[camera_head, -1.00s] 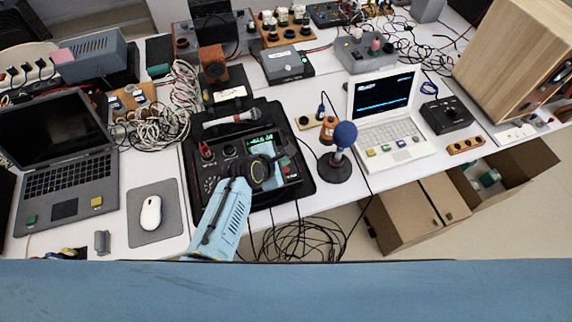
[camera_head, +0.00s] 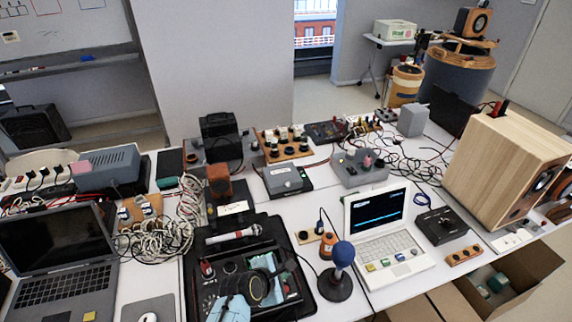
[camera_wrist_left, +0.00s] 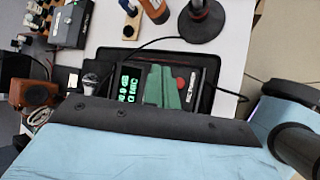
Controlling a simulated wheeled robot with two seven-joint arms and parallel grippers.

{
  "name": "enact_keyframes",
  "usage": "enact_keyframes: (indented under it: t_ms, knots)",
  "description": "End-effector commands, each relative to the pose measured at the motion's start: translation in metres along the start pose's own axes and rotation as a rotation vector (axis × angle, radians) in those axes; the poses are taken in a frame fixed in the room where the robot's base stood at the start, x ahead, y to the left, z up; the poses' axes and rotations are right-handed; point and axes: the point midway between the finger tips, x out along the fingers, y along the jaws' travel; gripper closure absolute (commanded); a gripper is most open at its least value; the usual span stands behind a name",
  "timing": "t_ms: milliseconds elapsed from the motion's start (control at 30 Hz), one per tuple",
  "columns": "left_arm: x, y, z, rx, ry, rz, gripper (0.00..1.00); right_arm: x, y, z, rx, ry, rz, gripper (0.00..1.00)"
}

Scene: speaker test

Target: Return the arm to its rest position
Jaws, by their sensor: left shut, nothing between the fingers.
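My left arm (camera_head: 232,309), light blue with a dark wrist joint, enters low in the head view over the open black case. My left gripper (camera_head: 273,277) is at its end, above the case's device; it is shut and empty, and its fingertips are hard to make out. The black case (camera_head: 190,265) holds a device with a green-lit display, which shows in the wrist view (camera_wrist_left: 128,85). My right gripper is out of view.
A microphone (camera_head: 233,236) lies in the case's upper part. A blue-topped round stand (camera_head: 336,287) and white laptop (camera_head: 391,238) are to the right. A grey laptop (camera_head: 62,285) and coiled cables (camera_head: 160,240) are left. A wooden speaker (camera_head: 500,165) stands far right.

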Motion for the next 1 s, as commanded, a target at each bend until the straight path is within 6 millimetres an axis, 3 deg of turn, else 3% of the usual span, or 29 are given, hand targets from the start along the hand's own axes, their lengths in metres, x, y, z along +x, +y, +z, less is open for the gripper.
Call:
enact_keyframes:
  t_ms: [167, 267, 467, 600, 800, 1000]
  knots:
    - [-0.008, -0.003, -0.010, 0.062, 0.015, -0.009, 1.00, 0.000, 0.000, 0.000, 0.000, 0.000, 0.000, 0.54]
    - [-0.028, -0.010, -0.029, 0.212, 0.048, -0.035, 1.00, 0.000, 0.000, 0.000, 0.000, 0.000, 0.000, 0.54]
    - [-0.100, -0.033, -0.076, 0.700, 0.130, -0.156, 1.00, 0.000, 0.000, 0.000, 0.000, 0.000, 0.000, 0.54]
    - [-0.160, -0.050, -0.099, 1.054, 0.163, -0.276, 1.00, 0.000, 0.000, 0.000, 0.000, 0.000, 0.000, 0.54]
    - [-0.228, -0.067, -0.112, 1.421, 0.160, -0.425, 1.00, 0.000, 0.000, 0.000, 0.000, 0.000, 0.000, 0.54]
    - [-0.272, -0.076, -0.115, 1.642, 0.137, -0.526, 1.00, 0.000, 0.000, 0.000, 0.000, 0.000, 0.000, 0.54]
